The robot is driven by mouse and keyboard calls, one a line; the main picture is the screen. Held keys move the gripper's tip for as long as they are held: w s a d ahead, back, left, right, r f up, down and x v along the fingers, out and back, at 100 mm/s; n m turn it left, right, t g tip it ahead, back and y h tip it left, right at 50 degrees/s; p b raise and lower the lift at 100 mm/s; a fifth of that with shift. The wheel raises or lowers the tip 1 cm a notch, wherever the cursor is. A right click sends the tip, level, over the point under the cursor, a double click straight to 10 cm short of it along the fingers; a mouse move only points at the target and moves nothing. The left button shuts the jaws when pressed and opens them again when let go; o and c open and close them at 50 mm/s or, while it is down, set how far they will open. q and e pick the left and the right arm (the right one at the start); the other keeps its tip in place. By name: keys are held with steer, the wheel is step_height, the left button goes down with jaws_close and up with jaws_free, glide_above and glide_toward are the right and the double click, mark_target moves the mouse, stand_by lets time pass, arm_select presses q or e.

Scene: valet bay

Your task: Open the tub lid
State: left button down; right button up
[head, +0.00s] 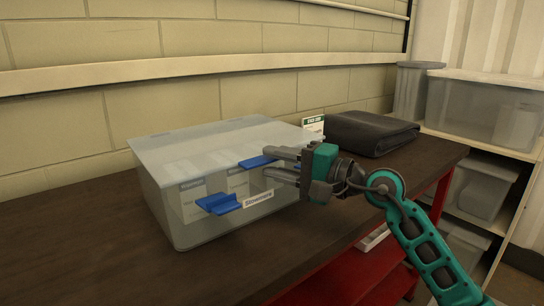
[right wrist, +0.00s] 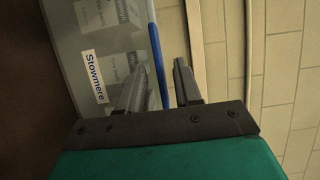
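A translucent grey tub (head: 185,215) stands on the dark bench top, with paper-like items showing through its wall and a "Stowmere" label (head: 258,199) on its front. Its pale lid (head: 215,143) lies flat on top. Two blue latches mark the front: the left latch (head: 220,203) juts outward, and the right latch (head: 256,162) sits near the lid rim. My right gripper (head: 267,162) is open at the right latch. In the right wrist view its fingers (right wrist: 160,82) stand apart on either side of a blue strip (right wrist: 156,52); contact cannot be told. My left gripper is out of view.
A shelf with clear bins (head: 485,110) stands at the far right. A block wall (head: 60,130) is close behind. The bench front left is clear.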

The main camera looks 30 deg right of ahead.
steer(key=shift+w+a, duration=0.3)
steer(key=shift+w, duration=0.25)
steer(key=shift+c, duration=0.5)
jaws_close()
